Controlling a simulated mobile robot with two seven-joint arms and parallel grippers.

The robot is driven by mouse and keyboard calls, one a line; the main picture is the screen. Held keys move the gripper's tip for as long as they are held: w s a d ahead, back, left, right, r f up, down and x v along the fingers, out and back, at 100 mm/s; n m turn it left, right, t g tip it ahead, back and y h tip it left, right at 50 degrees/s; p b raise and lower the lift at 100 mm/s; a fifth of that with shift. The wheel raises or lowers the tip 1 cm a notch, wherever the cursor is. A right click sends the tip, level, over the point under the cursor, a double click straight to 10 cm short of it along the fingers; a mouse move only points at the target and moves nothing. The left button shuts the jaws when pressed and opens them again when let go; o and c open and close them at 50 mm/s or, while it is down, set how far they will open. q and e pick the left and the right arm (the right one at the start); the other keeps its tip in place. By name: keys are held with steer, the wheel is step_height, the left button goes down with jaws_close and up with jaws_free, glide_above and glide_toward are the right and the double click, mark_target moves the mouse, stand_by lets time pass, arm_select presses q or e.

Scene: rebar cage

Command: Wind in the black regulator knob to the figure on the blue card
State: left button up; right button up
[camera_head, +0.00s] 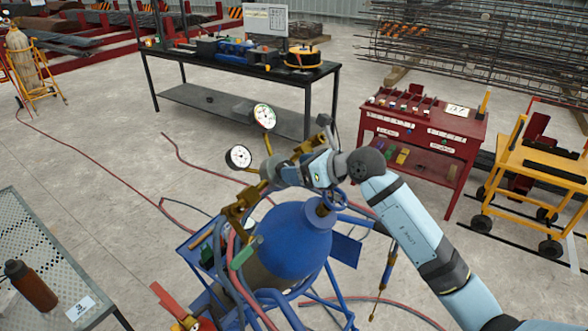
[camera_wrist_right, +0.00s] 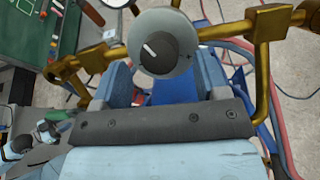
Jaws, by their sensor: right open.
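The black regulator knob (camera_wrist_right: 160,52) with a white mark sits on a grey round face in the right wrist view. Brass regulator parts (camera_wrist_right: 275,20) run to both sides of it. My right gripper (camera_wrist_right: 160,72) is open, with one blue-grey finger on each side just below the knob; contact is not clear. In the head view my right gripper (camera_head: 268,176) is at the brass regulator (camera_head: 238,207), above the blue cylinder (camera_head: 296,240), and hides the knob. Two round gauges (camera_head: 238,157) (camera_head: 264,117) stand above. I cannot make out a blue card. My left gripper is not visible.
Red and blue hoses (camera_head: 235,262) hang around the blue cylinder cart. A perforated table (camera_head: 40,235) with a brown bottle (camera_head: 30,285) stands at left. A black workbench (camera_head: 230,105), a red tool stand (camera_head: 425,130) and a yellow cart (camera_head: 540,165) are behind.

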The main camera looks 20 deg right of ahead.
steer(key=b+v, duration=0.2)
steer(key=v, duration=1)
steer(key=shift+b, duration=0.3)
steer(key=shift+s+r, duration=0.1)
steer(key=shift+s, duration=0.05)
